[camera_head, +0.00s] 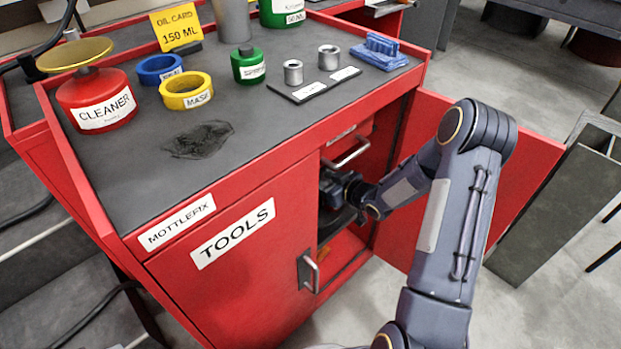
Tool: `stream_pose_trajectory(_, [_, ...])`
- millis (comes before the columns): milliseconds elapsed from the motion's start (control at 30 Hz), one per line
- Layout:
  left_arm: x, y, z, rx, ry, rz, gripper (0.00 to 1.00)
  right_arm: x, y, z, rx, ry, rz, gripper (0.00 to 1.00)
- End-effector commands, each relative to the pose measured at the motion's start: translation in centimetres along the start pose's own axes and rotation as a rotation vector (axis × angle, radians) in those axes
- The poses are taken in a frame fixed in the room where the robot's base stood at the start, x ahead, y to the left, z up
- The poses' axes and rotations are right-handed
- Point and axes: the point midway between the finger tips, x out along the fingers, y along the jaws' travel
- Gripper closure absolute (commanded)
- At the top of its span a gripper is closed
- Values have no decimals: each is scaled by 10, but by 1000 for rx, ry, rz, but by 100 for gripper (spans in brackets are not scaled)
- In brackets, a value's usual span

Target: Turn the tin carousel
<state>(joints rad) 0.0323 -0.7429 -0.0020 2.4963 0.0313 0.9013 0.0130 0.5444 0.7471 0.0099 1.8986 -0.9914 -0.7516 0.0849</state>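No tin carousel can be made out. A red cabinet (230,262) labelled TOOLS stands in front of me, its right door (480,160) swung open. My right arm reaches from the right into the opening. My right gripper (332,190) is inside, just below the drawer handle (348,152). Its fingers are dark and partly hidden by the cabinet's edge, so I cannot tell whether they are open or hold anything. A dark grey surface (336,225) shows below the gripper; the rest of the interior is largely hidden. My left gripper is not in view.
The cabinet top holds a red CLEANER can (98,100), blue (158,68) and yellow (187,92) tape rolls, a green bottle (248,66), metal cylinders (329,57) and a blue cloth (378,52). The left door with its handle (309,272) is shut. A grey panel stands at right.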

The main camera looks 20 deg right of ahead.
Motion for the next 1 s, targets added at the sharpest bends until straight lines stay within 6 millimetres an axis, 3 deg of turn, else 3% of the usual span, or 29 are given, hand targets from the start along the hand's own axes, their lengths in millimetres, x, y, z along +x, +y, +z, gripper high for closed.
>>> stream_pose_trajectory(100, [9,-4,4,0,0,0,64,23,-1,3,-1,2,-3,50])
stream_pose_trajectory(300, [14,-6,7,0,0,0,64,45,0,1,-1,1,-1,50])
stream_pose_trajectory(667, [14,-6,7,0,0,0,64,49,0,0,1,-1,-1,52])
stream_pose_trajectory(1000, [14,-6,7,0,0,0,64,49,0,0,0,-1,-1,96])
